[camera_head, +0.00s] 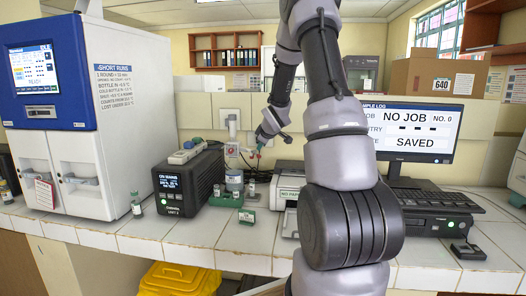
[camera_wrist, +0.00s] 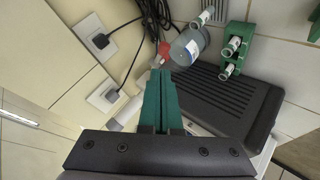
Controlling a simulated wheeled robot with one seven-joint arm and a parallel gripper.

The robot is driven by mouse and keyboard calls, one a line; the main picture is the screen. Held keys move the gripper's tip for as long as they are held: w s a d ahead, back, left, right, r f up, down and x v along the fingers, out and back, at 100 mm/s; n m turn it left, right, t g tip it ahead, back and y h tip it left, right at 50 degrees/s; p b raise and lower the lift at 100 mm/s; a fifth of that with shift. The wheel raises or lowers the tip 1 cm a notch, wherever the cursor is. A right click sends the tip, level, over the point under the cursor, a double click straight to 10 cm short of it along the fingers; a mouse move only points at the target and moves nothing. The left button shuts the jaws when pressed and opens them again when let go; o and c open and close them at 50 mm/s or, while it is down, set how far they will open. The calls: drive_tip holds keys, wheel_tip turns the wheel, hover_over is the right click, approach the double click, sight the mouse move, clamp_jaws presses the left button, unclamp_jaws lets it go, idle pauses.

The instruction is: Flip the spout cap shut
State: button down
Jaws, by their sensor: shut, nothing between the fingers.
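A translucent bottle with a pale label (camera_wrist: 187,47) shows in the wrist view just beyond my fingertips. A small red part (camera_wrist: 164,49), perhaps the spout cap, sits at its left side with a whitish piece below it. Whether the cap is open or shut is too small to tell. In the head view the bottle (camera_head: 234,181) stands right of the black box, partly hidden by things around it. My gripper (camera_wrist: 160,72) has its green fingers together and empty, with the tips close to the red part. In the head view my gripper (camera_head: 259,141) is above and right of the bottle.
The black mains box (camera_head: 188,181) stands left of the bottle. A printer (camera_head: 285,212) is at right. Wall sockets with black cables (camera_wrist: 103,41) are close by.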

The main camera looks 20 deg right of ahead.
drive_tip(key=s+r, duration=0.2)
drive_tip(key=s, duration=0.8)
drive_tip(key=shift+s, duration=0.3)
drive_tip(key=shift+a+r, duration=0.1)
drive_tip(key=shift+r, duration=0.05)
drive_tip(key=s+a+r+m+g, duration=0.1)
drive_tip(key=s+a+r+m, duration=0.55)
drive_tip(key=s+r, duration=0.5)
drive_tip(key=s+a+r+m+g+y, duration=0.1)
drive_tip(key=s+a+r+m, duration=0.1)
drive_tip(key=s+a, duration=0.3)
drive_tip(key=s+a+r+m+g+y, duration=0.1)
drive_tip(key=s+a, duration=0.5)
drive_tip(key=s, duration=0.7)
wheel_tip(320, 180, up, 2)
drive_tip(key=m+y, duration=0.1)
drive_tip(key=m, duration=0.2)
drive_tip(key=shift+r, duration=0.15)
